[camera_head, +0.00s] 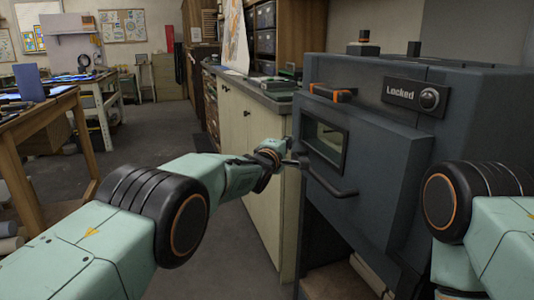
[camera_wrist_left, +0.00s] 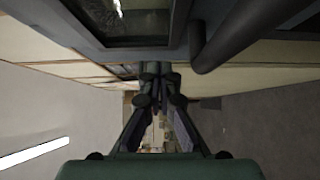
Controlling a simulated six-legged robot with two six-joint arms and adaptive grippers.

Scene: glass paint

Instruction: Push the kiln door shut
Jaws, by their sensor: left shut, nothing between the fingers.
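The dark grey kiln (camera_head: 460,110) stands at the right in the head view. Its door (camera_head: 375,190) has a small window (camera_head: 325,142) and a bar handle (camera_head: 335,188). A sign on the kiln reads "Locked" (camera_head: 401,93). My left gripper (camera_head: 298,162) is shut and empty at the door's left edge, near the handle's left end; I cannot tell whether it touches. In the left wrist view, its fingertips (camera_wrist_left: 159,72) are together below the window (camera_wrist_left: 125,25) and beside the handle (camera_wrist_left: 235,40). My right gripper is out of view.
An orange-and-black latch-like part (camera_head: 331,92) sits on the kiln above the door. A cream cabinet with a grey counter (camera_head: 258,92) stands left of the kiln. A wooden table (camera_head: 40,110) is at the far left. The floor (camera_head: 140,140) between is clear.

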